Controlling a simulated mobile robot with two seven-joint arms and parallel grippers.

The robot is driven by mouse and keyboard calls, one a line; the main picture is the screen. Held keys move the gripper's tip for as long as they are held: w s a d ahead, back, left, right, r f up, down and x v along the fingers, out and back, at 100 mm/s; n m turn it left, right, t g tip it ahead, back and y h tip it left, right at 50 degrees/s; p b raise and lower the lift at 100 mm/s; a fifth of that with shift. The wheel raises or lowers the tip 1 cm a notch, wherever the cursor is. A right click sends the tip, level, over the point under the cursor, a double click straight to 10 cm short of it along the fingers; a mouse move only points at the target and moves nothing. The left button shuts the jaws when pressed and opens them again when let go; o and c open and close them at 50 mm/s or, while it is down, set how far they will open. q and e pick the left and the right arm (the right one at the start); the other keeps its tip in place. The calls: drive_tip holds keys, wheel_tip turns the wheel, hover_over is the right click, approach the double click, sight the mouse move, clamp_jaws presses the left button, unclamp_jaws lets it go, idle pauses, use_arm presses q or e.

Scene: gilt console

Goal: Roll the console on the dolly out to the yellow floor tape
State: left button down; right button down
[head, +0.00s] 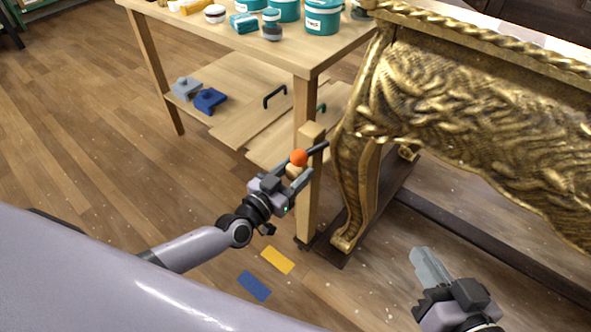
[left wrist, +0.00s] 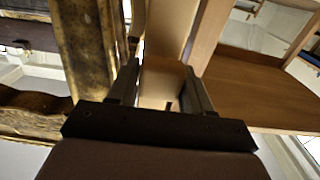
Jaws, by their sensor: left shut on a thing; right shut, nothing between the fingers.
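The gilt carved console (head: 480,120) stands on the dark dolly (head: 447,219) at the right. A pale wooden post (head: 311,205) rises from the dolly's near-left end, with an orange ball (head: 299,157) on a short wooden handle at its side. My left gripper (head: 305,166) is shut on this handle; in the left wrist view its fingers (left wrist: 160,88) flank pale wood. My right gripper (head: 420,254) is shut and empty, over the floor in front of the console. The yellow floor tape (head: 278,260) lies on the floor left of the dolly's near end.
A blue floor tape (head: 254,286) lies nearer than the yellow one. A wooden worktable (head: 270,52) with teal tubs (head: 323,17) stands close behind the post. Its lower shelf (head: 238,85) carries blue and grey tools (head: 209,100). Open wooden floor (head: 80,150) lies to the left.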

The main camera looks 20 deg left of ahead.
use_arm(q)
drive_tip(key=p+v, duration=0.3)
drive_tip(key=v, duration=0.5)
use_arm(e)
drive_tip(key=shift+a+r+g, duration=0.15)
drive_tip(key=shift+a+g, duration=0.15)
drive_tip(key=shift+g, duration=0.3)
use_arm(q)
drive_tip(key=c, duration=0.6)
unclamp_jaws()
drive_tip(key=shift+o, duration=0.2)
drive_tip(key=p+v, duration=0.2)
drive_tip(key=v, duration=0.5)
use_arm(e)
drive_tip(key=shift+s+d+r+h, duration=0.15)
drive_tip(key=shift+s+d+h, duration=0.1)
drive_tip(key=shift+d+h, duration=0.4)
